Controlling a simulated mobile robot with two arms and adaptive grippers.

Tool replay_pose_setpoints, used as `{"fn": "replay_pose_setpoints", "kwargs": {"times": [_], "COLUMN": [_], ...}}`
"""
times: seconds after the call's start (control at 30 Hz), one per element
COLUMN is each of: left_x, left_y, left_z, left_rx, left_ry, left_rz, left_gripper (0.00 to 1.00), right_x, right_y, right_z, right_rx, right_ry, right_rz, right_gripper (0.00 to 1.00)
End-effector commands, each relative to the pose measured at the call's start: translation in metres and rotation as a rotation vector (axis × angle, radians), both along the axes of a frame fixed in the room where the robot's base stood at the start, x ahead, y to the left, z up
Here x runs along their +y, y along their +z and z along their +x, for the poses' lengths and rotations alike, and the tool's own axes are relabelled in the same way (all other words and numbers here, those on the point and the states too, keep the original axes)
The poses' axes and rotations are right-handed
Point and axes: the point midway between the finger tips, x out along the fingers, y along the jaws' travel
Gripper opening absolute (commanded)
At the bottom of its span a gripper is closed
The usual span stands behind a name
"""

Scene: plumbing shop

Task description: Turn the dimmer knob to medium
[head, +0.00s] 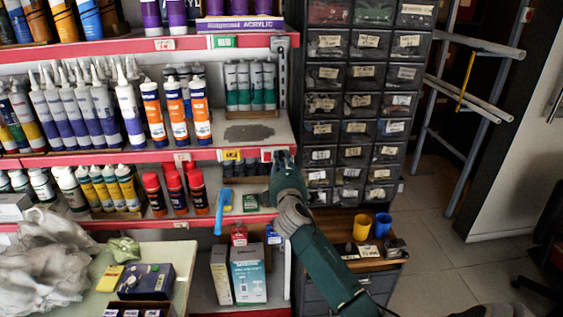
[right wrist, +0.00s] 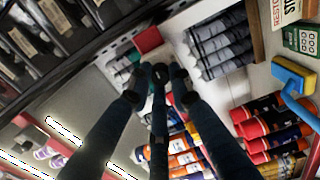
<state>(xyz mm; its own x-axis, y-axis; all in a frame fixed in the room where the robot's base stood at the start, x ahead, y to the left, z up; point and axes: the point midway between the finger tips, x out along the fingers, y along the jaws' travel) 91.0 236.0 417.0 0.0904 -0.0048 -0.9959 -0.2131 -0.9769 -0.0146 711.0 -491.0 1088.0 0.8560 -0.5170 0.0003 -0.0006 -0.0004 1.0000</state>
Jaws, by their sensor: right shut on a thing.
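My right gripper (head: 281,160) reaches up to the right end of the shelf edge, by the upright post. In the right wrist view its dark fingers (right wrist: 160,78) close in around the dimmer knob, which is small, dark and mostly hidden between the fingertips. A pale plate (head: 279,153) shows just at the fingertips in the head view. The knob's pointer and any setting marks cannot be made out. My left gripper is not in view.
Red-edged shelves with orange and white tubes (head: 200,115) and red-capped bottles (head: 197,190) stand left of the gripper. A drawer cabinet (head: 365,100) stands close on the right. Yellow (head: 362,227) and blue cups (head: 382,225) stand below right.

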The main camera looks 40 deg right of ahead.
Motion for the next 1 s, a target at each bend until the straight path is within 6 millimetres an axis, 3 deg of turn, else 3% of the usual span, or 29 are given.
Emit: {"fn": "replay_pose_setpoints", "kwargs": {"times": [0.23,0.27,0.33,0.73,1.0], "left_x": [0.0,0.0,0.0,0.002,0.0], "left_y": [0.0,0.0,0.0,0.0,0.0], "left_z": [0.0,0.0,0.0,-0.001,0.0], "left_rx": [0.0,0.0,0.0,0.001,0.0], "left_ry": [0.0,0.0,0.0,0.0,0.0], "left_rz": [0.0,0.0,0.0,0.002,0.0], "left_gripper": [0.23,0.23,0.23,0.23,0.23], "right_x": [-0.004,-0.004,-0.004,0.003,0.028], "right_y": [0.002,0.002,0.002,-0.001,-0.001], "right_z": [-0.001,-0.001,-0.001,-0.006,-0.051], "right_rx": [-0.001,0.0,0.0,0.002,0.001], "right_ry": [-0.008,-0.008,-0.008,-0.001,-0.002], "right_rz": [-0.003,-0.004,-0.004,-0.003,0.0], "right_gripper": [0.0,0.23,0.37,0.39,0.39]}}
